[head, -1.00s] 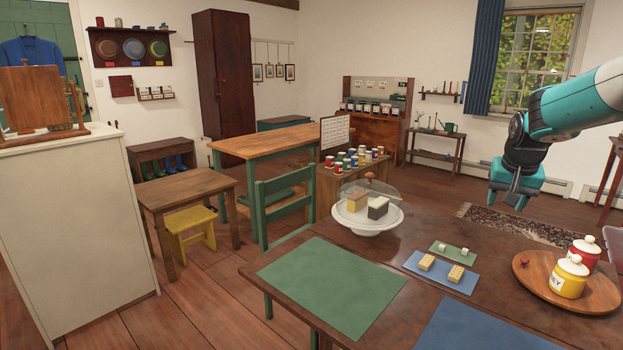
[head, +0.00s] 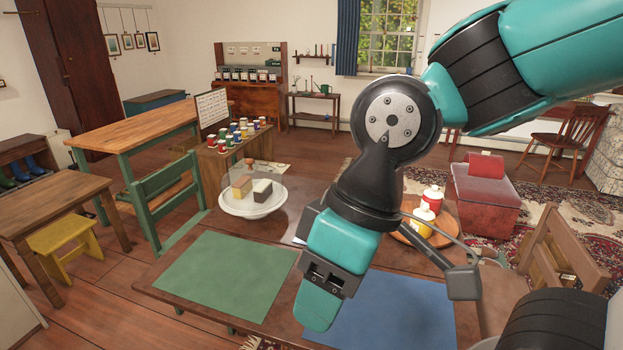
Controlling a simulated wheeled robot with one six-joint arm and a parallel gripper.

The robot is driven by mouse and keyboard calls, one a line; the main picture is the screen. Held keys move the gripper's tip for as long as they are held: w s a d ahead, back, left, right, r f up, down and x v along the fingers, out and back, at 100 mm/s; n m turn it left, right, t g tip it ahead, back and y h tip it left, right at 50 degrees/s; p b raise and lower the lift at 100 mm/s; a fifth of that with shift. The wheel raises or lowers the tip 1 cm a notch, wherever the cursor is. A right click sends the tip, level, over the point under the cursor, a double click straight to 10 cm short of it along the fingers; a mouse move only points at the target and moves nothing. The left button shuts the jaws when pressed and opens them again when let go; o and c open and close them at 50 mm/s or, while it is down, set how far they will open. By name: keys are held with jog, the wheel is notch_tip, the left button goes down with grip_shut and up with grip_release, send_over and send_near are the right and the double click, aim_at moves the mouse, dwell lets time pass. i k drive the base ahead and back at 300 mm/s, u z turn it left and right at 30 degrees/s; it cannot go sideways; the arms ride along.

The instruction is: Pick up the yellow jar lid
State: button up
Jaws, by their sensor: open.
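The yellow jar (head: 422,221) stands on a round wooden tray (head: 447,237) at the right of the dark table. Its small pale lid (head: 425,208) appears to be on top, partly in front of the red jar (head: 434,197) with its own pale lid. My arm hides the left part of the tray. My gripper (head: 320,305) is open and points down over the table's front, left of and nearer than the jars in the picture. I see nothing between its teal fingers, and it is apart from the yellow jar and lid.
A green mat (head: 226,273) and a blue mat (head: 395,312) lie on the table. A cake stand (head: 252,207) with cake pieces under a clear dome stands behind the green mat.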

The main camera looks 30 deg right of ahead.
aim_at(423, 212)
jog(key=z, duration=1.15)
